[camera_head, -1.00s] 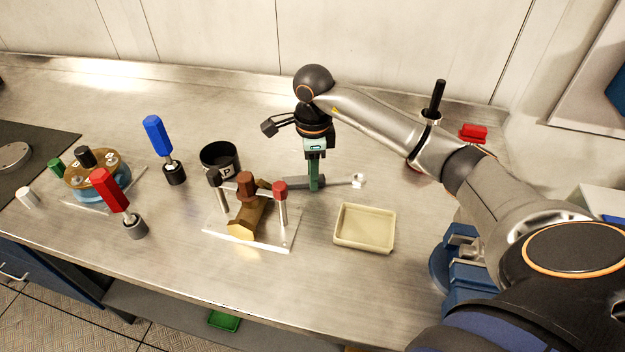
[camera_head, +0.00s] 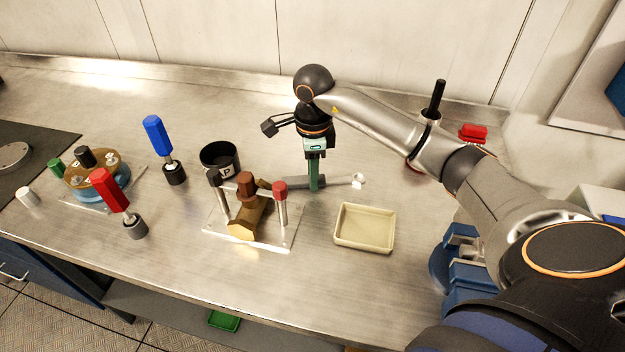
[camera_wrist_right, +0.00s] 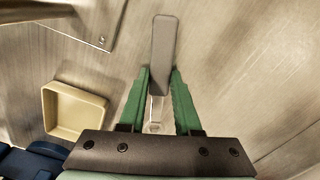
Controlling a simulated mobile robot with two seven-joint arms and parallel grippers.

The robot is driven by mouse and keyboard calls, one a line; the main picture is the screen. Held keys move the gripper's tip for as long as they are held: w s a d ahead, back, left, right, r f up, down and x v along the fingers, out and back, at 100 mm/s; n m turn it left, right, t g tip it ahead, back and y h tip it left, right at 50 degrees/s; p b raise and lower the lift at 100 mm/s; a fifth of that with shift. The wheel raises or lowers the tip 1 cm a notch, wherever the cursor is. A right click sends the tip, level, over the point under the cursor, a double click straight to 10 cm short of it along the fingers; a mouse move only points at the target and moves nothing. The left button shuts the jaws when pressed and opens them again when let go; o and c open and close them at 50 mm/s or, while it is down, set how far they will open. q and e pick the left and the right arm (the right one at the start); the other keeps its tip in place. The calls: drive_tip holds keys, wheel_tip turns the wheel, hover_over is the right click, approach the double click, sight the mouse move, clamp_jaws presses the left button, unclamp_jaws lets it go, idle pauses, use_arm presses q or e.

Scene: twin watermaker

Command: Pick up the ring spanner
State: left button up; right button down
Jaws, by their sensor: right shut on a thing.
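The ring spanner (camera_head: 338,181) has a grey handle and a paler shaft with a small ring end, pointing right in the head view. It lies low at the bench top, behind the shallow tray; I cannot tell whether it touches the bench. My right gripper (camera_head: 314,186) points down with its green fingers shut on the handle. In the right wrist view the grey handle (camera_wrist_right: 164,45) runs between the fingertips (camera_wrist_right: 160,80), and the ring end shows below, between the fingers. My left gripper is out of view.
A metal stand (camera_head: 285,241) with a brass part stands close to the spanner's left end. A cream tray (camera_head: 364,247) is in front. A black cup (camera_head: 206,158), blue-handled tool (camera_head: 155,135) and red-handled tool (camera_head: 108,190) stand left. A black upright rod (camera_head: 436,98) stands right.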

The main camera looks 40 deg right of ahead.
idle(0.4)
wheel_tip(320, 180, up, 10)
idle(0.5)
drive_tip(key=c, duration=1.2)
unclamp_jaws()
clamp_jaws()
